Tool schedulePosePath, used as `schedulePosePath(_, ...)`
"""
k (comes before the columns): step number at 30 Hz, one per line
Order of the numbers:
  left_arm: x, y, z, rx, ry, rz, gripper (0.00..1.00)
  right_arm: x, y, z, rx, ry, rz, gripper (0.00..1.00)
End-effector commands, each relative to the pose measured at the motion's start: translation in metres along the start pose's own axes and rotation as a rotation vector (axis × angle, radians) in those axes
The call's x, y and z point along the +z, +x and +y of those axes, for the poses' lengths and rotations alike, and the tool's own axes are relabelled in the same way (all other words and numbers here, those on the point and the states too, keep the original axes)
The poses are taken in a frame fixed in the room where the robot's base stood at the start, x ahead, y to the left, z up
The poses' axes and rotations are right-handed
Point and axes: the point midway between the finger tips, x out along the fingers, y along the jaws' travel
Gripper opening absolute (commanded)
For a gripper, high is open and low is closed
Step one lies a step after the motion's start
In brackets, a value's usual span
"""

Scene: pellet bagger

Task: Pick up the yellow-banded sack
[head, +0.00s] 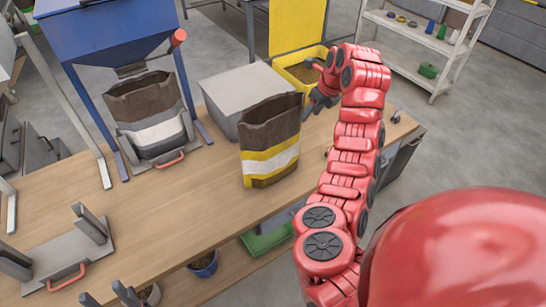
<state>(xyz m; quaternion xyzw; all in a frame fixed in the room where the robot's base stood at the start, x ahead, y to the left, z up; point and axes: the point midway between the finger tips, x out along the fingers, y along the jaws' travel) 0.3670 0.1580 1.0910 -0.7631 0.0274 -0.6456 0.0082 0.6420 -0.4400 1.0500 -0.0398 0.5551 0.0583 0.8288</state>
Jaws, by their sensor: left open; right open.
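The yellow-banded sack (269,144) stands upright on the wooden table, brown with yellow and white bands, its top open. My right gripper (311,88) is open at the upper right of the sack, near its top edge; I cannot tell whether it touches. My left gripper (106,294) shows only as dark fingertips at the bottom left edge, open and well away from the sack.
A grey-banded sack (152,120) stands in a red-handled holder under a blue hopper (105,35). An empty holder (68,258) is at the table's left. A grey box (240,92) and yellow bin (299,67) stand behind the sack. The table (165,215) is clear left of it.

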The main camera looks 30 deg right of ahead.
Motion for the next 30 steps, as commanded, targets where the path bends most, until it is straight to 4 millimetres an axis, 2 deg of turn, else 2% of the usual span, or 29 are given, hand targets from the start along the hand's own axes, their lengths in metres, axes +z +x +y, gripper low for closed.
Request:
schedulePosePath(3, 0.001, -0.005, 0.000, 0.000, 0.000, 0.001, 0.50, -0.001, 0.014, -0.002, -0.001, 0.001, -0.004, 0.50)
schedulePosePath(6, -0.002, 0.012, -0.001, 0.000, 0.000, 0.002, 0.50, 0.001, 0.030, 0.001, 0.004, 0.001, 0.003, 0.50)
schedulePosePath(10, -0.003, 0.017, -0.001, 0.000, 0.000, 0.001, 0.50, 0.001, 0.050, 0.000, 0.002, 0.003, 0.000, 0.50)
schedulePosePath(14, -0.003, 0.019, -0.001, 0.000, 0.000, 0.001, 0.50, 0.001, 0.059, 0.000, 0.002, 0.002, -0.002, 0.50)
schedulePosePath(17, -0.005, 0.028, -0.001, 0.000, 0.000, 0.001, 0.50, 0.003, 0.067, 0.000, 0.003, 0.003, -0.002, 0.50)
schedulePosePath(20, -0.007, 0.040, -0.002, 0.000, 0.000, 0.001, 0.50, 0.005, 0.083, 0.000, 0.005, 0.002, -0.003, 0.50)
schedulePosePath(24, -0.007, 0.043, -0.002, 0.000, 0.000, 0.001, 0.50, 0.003, 0.104, -0.001, 0.003, 0.002, -0.003, 0.50)
schedulePosePath(30, -0.007, 0.043, -0.002, 0.000, 0.000, 0.001, 0.50, 0.002, 0.112, -0.002, -0.001, 0.000, -0.004, 0.50)
